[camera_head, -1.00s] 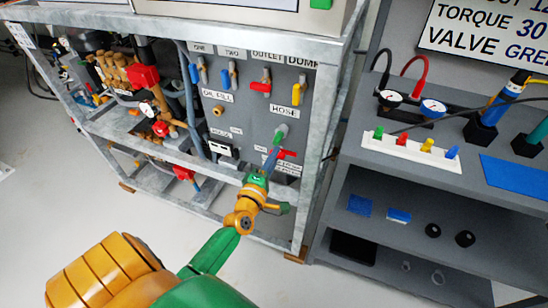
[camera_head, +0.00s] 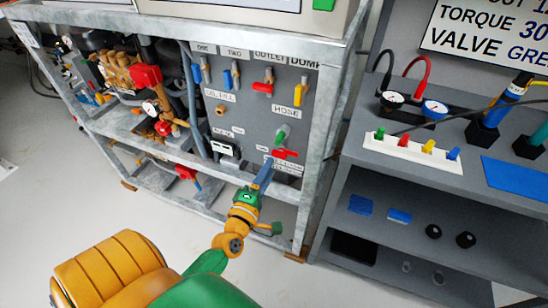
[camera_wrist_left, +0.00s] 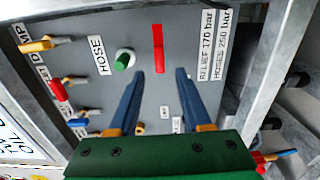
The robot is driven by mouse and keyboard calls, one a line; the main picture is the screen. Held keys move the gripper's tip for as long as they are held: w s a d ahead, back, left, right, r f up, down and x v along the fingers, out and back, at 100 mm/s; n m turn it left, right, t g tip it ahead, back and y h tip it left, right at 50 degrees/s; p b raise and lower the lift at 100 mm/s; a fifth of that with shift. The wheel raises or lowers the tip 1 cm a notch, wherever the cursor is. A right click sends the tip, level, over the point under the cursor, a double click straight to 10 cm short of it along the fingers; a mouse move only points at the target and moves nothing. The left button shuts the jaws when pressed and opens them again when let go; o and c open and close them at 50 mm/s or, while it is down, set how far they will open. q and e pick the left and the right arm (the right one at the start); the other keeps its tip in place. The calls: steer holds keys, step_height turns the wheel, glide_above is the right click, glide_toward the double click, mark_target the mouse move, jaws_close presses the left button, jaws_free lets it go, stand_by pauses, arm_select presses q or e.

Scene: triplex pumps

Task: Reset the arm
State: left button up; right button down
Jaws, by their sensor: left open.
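My left gripper (camera_head: 268,163) reaches in from the lower left toward the pump's grey panel (camera_head: 240,112). Its blue fingers look apart and empty in the left wrist view (camera_wrist_left: 158,75). A red handle (camera_head: 285,154) on the panel lies just beyond the fingertips; in the left wrist view it is a red bar (camera_wrist_left: 158,48) between and ahead of them. The green hose fitting (camera_head: 282,134) is just above the red handle, and it also shows in the left wrist view (camera_wrist_left: 122,62). I cannot tell the exact gap to the panel. My right gripper is out of view.
The metal frame post (camera_head: 322,140) stands right of the gripper. A grey shelf (camera_head: 390,158) with coloured plugs and gauges stands further right. The floor in front is clear.

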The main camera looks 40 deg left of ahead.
arm_select(q)
steer(key=shift+v, duration=0.8)
steer(key=s+d+f+m+g+h, duration=0.25)
steer(key=f+m, duration=0.25)
steer(key=f, duration=0.5)
steer(key=s+d+f+m+g+h, duration=0.2)
steer(key=s+d+f+m+g, duration=0.25)
steer(key=f, duration=0.55)
steer(key=s+d+f+m+g, duration=0.2)
steer(key=s+f+m+g, duration=0.2)
steer(key=s+f+m, duration=0.45)
steer(key=s+f+m+g, duration=0.3)
steer(key=s, duration=0.5)
steer(key=s+f+m+g, duration=0.3)
steer(key=s, duration=0.5)
step_height(320, 180, up, 12)
steer(key=p, duration=1.3)
steer(key=shift+w+r+n+t, duration=0.25)
steer(key=shift+n+t, duration=0.05)
steer(key=shift+n, duration=0.1)
